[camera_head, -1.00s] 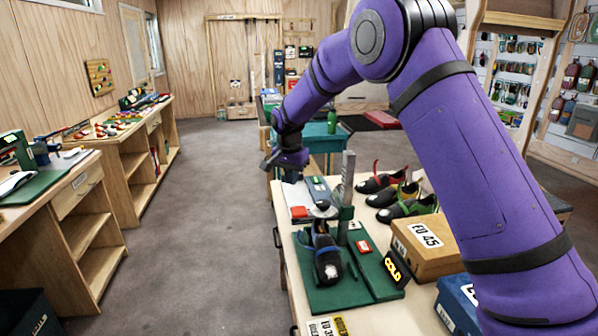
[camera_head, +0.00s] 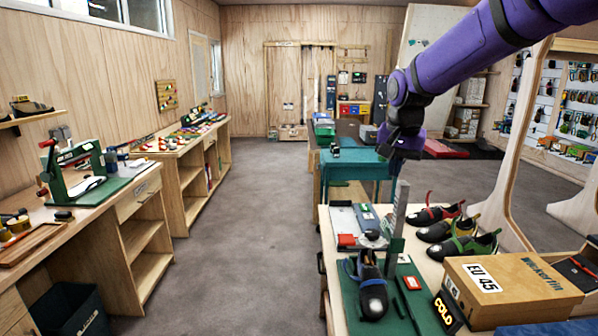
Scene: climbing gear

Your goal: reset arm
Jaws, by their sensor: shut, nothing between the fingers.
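My gripper (camera_head: 402,150) hangs at the end of my purple arm, above the far part of the right-hand table. It is shut and holds nothing. It points down and is apart from everything on the table. In the picture a grey upright post (camera_head: 397,210) stands just below it. My arm comes in from the top right corner.
A dark shoe (camera_head: 372,290) sits on a green mat. Several shoes (camera_head: 450,232) stand to the right, behind an EU 45 box (camera_head: 508,288). A teal table (camera_head: 352,168) stands beyond. Workbenches line the left wall. The floor (camera_head: 255,220) between is clear.

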